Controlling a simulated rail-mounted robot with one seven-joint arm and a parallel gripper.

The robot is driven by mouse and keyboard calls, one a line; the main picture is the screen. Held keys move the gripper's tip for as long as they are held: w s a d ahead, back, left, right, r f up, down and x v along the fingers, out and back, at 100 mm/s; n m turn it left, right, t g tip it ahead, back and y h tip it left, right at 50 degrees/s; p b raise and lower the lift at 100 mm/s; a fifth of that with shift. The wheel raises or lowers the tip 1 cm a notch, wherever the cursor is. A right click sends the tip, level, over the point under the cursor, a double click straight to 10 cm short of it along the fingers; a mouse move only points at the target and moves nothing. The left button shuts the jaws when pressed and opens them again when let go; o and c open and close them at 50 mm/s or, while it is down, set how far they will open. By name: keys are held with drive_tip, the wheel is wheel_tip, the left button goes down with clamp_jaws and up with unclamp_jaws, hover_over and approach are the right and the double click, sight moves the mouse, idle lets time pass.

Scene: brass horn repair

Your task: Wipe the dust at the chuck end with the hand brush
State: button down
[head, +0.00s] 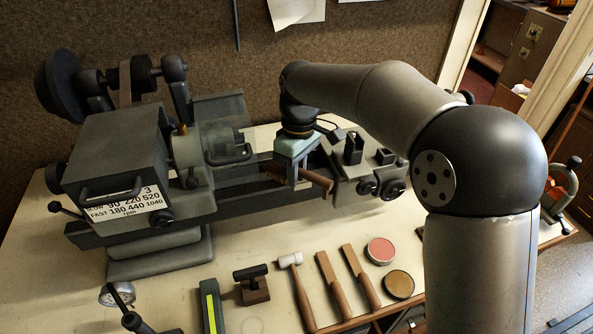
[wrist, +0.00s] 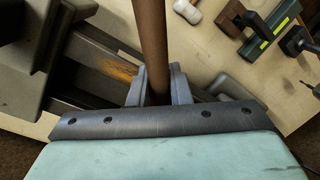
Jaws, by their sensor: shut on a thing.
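My gripper (head: 293,178) is shut on the brown wooden handle of the hand brush (head: 319,181), above the lathe bed. The brush slants, with a reddish-brown part like bristles to the left of the fingers. In the wrist view the handle (wrist: 151,35) runs up between the two grey fingers (wrist: 157,90); the brush head is hidden there. An orange-tan dusty patch (wrist: 119,71) shows on the bed beside the handle. The chuck (head: 188,147) is at the left, behind a clear guard (head: 228,140). I cannot tell whether the bristles touch the bed.
The headstock (head: 120,150) stands left of my gripper, and the tailstock (head: 352,150) stands right.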

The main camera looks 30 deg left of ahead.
sight(340, 175)
drive_tip(key=shift+f+b, duration=0.45)
drive_tip(key=shift+f, duration=0.35)
drive_tip(key=shift+w+d+p, duration=1.4)
drive_tip(key=shift+w+d, duration=2.45)
drive_tip(key=shift+w, duration=0.05)
drive_tip(key=shift+s+a, duration=0.1)
drive_tip(key=shift+s+a, duration=3.8)
drive_tip(key=shift+s, duration=0.05)
